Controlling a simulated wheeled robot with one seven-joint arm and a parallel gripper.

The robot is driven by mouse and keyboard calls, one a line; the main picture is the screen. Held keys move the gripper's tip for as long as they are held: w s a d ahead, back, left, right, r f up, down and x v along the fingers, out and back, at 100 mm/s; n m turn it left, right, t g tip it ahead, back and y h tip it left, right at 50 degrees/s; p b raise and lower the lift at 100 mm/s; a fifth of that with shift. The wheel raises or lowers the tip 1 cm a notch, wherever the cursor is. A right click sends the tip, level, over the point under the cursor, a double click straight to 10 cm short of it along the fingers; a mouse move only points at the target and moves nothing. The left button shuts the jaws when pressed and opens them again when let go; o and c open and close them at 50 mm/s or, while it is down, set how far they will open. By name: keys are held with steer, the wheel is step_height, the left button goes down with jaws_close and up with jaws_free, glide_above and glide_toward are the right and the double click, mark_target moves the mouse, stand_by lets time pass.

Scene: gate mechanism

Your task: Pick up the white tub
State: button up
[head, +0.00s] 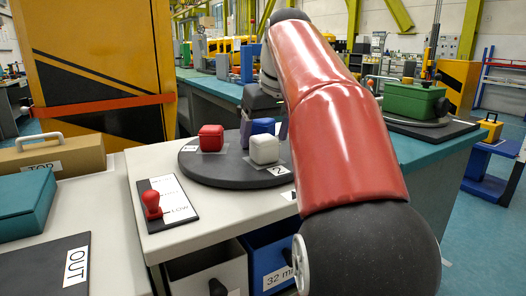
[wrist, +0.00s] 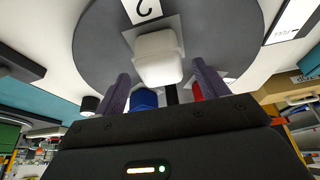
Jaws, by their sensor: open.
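The white tub (head: 264,149) stands on a dark round turntable (head: 215,172), beside its label "2". In the wrist view the white tub (wrist: 158,60) appears between and just past the fingertips. My gripper (head: 264,135) is open and empty, behind the white tub in the head view; its two purple-grey fingers (wrist: 160,74) stand apart. A blue tub (head: 262,126) shows between the fingers behind the white tub, partly hidden. I cannot tell how high the fingers are above the turntable.
A red tub (head: 211,138) stands left of the white one on the turntable. A red-knobbed lever (head: 152,204) sits on a labelled plate at the front left. Drawers (head: 205,275) lie below the counter. A green box (head: 414,101) stands at the right.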

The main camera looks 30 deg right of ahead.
mark_target(264, 137)
steer(key=x, duration=0.3)
steer(key=shift+f, duration=0.3)
steer(key=c, duration=1.1)
steer(key=shift+r, duration=0.15)
